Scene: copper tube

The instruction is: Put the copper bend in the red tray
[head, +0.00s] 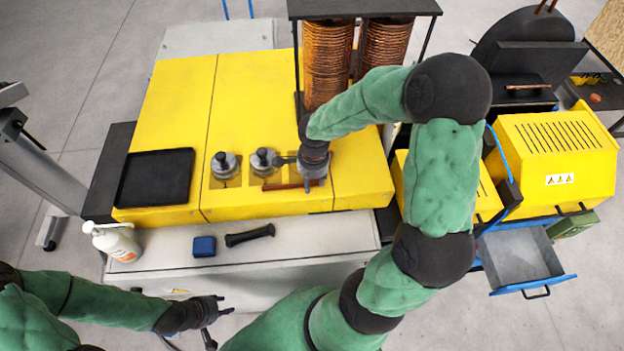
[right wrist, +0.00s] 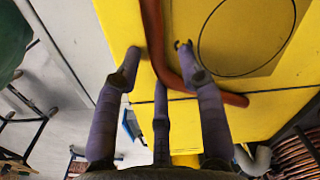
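The copper bend (right wrist: 178,82) lies on the yellow machine top in the right wrist view, one leg running up the picture and the other to the right. In the head view a thin part of it (head: 284,186) shows beside my right gripper (head: 300,165), which hides the rest. My right gripper's fingers (right wrist: 163,75) are spread apart around the bend, with no clear grip on it. My left gripper (head: 218,325) is open and empty low in front of the bench. No red tray shows; a black tray (head: 155,178) lies at the machine's left end.
Two round metal fixtures (head: 224,165) stand left of my right gripper. Copper coils (head: 327,65) stand behind it. A white bottle (head: 115,241), a blue box (head: 204,246) and a black handle (head: 250,235) rest on the front ledge. An open drawer (head: 520,256) is at right.

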